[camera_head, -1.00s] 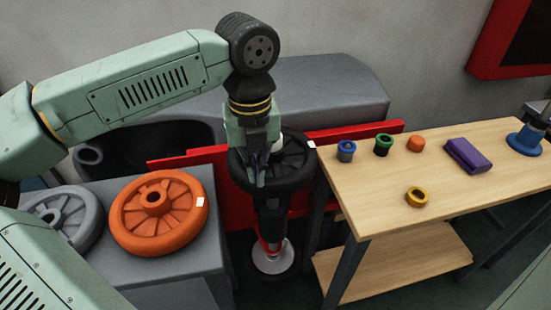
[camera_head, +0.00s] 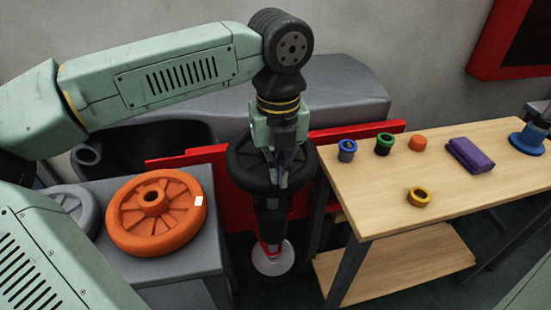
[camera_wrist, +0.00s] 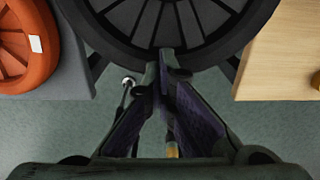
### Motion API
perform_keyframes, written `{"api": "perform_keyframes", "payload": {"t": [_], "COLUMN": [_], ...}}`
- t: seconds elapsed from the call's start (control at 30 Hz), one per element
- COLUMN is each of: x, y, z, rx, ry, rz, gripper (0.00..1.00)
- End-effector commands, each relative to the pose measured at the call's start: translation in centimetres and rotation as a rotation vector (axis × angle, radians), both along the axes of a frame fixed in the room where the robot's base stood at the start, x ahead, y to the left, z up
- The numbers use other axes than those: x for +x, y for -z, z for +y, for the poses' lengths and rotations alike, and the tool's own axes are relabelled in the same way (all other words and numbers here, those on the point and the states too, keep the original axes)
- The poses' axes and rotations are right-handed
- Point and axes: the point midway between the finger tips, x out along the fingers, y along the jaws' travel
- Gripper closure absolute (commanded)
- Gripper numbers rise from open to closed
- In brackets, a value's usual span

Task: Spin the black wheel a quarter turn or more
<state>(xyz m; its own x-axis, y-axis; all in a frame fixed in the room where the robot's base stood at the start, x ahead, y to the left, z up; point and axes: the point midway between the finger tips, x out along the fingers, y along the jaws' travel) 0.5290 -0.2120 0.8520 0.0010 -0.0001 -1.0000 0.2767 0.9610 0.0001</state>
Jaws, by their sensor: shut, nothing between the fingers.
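The black wheel (camera_head: 241,169) lies flat on top of a dark upright post, between the grey stand and the wooden table. In the wrist view its spokes and near rim (camera_wrist: 120,45) fill the top. My gripper (camera_head: 283,176) points down over the front right part of the wheel and hides some of it. In the wrist view my fingertips (camera_wrist: 166,62) are together at the wheel's near rim, with nothing held. I cannot tell whether they touch the rim.
An orange wheel (camera_head: 130,224) and a grey wheel (camera_head: 77,205) lie on the grey stand at left. The wooden table (camera_head: 375,208) at right bears several coloured rings, a purple block (camera_head: 470,155) and a blue flanged part (camera_head: 527,139). A red panel (camera_head: 345,135) stands behind the wheel.

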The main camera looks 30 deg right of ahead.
Motion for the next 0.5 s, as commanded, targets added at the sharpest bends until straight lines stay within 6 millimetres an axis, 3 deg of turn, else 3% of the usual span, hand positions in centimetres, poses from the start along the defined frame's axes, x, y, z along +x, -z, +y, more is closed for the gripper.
{"api": "perform_keyframes", "payload": {"t": [0.27,0.5], "x": [-0.1,-0.5], "y": [0.1,0.2], "z": [-0.2,-1.8], "rx": [0.001,0.001], "ry": [0.001,0.001], "rz": [0.002,0.0], "gripper": [1.0,1.0]}}
